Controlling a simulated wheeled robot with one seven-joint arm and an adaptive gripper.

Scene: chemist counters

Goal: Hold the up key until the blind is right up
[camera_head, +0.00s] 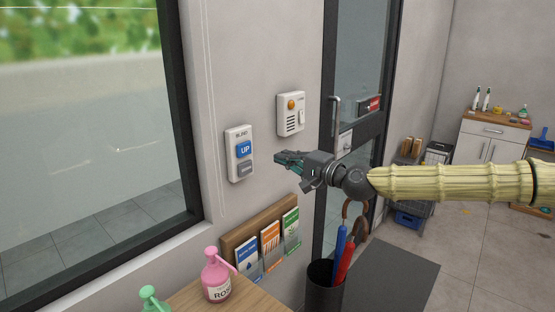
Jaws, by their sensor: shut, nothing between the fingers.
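The blind control (239,154) is a white wall panel labelled BLIND. It has a blue UP key (244,149) and a grey key (245,168) below it. My gripper (279,160) is shut and empty. It reaches in from the right and shows just right of the panel, with a gap between the fingertips and the keys in the picture. The window (90,150) is at the left. A thin yellowish line runs along its top edge, and I cannot tell whether it is the blind's lower edge.
A second white wall unit (291,114) with an orange button is above my gripper. Below are a leaflet rack (228,246), a pink pump bottle (216,277) on a wooden top (190,297), and an umbrella bin (325,290). A glass door (352,60) stands behind my gripper.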

